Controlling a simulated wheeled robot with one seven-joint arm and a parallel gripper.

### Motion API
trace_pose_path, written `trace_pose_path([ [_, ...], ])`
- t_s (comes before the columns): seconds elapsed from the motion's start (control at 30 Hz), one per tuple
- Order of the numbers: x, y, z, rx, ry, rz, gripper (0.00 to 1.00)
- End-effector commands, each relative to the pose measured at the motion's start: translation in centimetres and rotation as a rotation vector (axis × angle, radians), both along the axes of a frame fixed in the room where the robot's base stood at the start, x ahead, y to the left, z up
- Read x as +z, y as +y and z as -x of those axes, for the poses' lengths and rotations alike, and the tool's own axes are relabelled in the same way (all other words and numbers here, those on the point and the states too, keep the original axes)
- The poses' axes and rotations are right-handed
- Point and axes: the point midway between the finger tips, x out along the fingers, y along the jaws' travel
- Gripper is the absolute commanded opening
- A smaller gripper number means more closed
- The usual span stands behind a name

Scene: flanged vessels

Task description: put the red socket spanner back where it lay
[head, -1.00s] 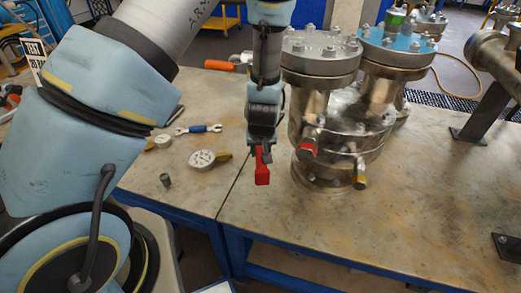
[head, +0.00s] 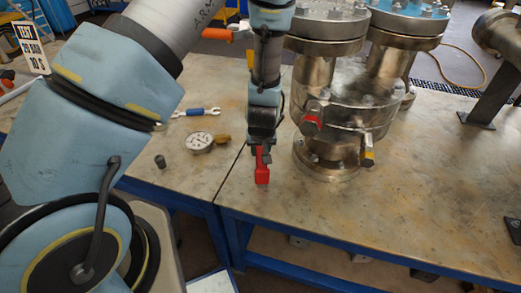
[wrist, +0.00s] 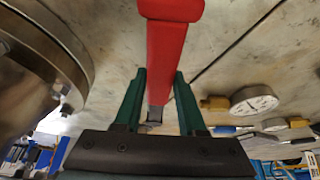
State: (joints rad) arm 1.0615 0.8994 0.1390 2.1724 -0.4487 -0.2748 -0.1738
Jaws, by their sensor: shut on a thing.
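The red socket spanner (head: 262,172) hangs below my gripper (head: 261,146) in the head view, just left of the flanged vessel. In the wrist view the spanner (wrist: 168,50) lies between the two green fingers of my gripper (wrist: 159,102), which is shut on it. Its red end is toward the camera's upper edge. I cannot tell from the head view how far it is above the bench.
A pressure gauge (head: 199,142), a blue-handled spanner (head: 197,112) and a small grey cylinder (head: 160,161) lie to the left.

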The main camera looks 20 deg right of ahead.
Motion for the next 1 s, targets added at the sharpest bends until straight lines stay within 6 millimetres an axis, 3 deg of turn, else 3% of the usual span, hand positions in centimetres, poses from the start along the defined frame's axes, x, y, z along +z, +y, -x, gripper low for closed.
trace_pose_path([
  [0.83, -0.9, 0.0, 0.0, 0.0, -0.002, 0.001, 0.0],
  [0.87, -0.9, 0.0, -0.1, 0.0, -0.002, 0.001, 0.42],
  [1.0, -0.8, 0.0, 0.0, 0.0, -0.001, 0.0, 0.58],
])
